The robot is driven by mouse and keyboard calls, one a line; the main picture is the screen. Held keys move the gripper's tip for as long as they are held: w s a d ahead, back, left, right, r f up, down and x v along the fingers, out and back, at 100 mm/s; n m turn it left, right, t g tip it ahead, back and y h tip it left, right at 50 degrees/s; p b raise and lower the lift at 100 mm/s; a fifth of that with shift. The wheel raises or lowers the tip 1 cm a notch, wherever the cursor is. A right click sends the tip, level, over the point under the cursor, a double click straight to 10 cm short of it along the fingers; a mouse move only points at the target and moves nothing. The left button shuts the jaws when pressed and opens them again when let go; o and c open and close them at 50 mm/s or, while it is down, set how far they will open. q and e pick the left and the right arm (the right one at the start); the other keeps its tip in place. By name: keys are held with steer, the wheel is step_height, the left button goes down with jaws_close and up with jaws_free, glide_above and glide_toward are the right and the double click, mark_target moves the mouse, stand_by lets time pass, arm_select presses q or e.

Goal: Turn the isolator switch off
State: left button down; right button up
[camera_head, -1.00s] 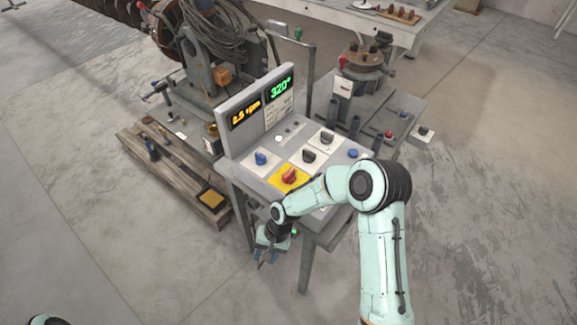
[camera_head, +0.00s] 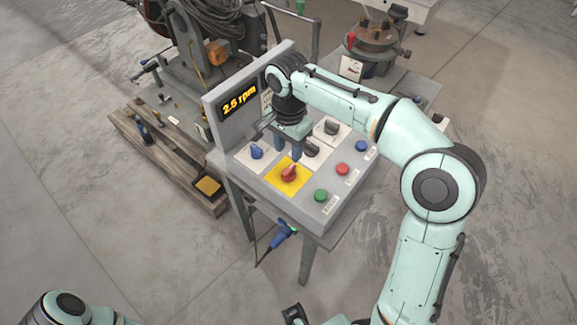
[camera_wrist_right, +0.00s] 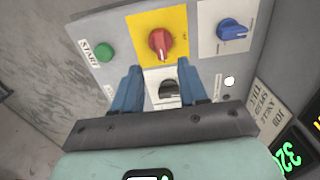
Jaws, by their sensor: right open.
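The isolator switch is a red rotary knob (camera_head: 289,173) on a yellow plate on the sloped control panel (camera_head: 245,190). In the right wrist view the red knob (camera_wrist_right: 160,44) lies just beyond my fingertips. My right gripper (camera_head: 288,156) is open, fingers pointing down, above the panel just behind the red knob and apart from it. In the right wrist view the open blue fingers (camera_wrist_right: 161,74) frame a black knob (camera_wrist_right: 168,91), which shows between them. My left gripper is not in view.
A blue knob (camera_head: 256,152) and black knobs (camera_head: 331,127) stand close by. Green (camera_head: 321,196), red (camera_head: 342,169) and blue (camera_head: 361,146) buttons line the panel's right side. The upright display (camera_head: 238,101) rises behind. A blue tool (camera_head: 280,236) hangs at the front.

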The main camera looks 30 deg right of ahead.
mark_target(288, 169)
step_height(288, 169, down, 8)
steer(key=shift+f+b, duration=0.2)
steer(key=shift+b, duration=0.25)
jaws_close()
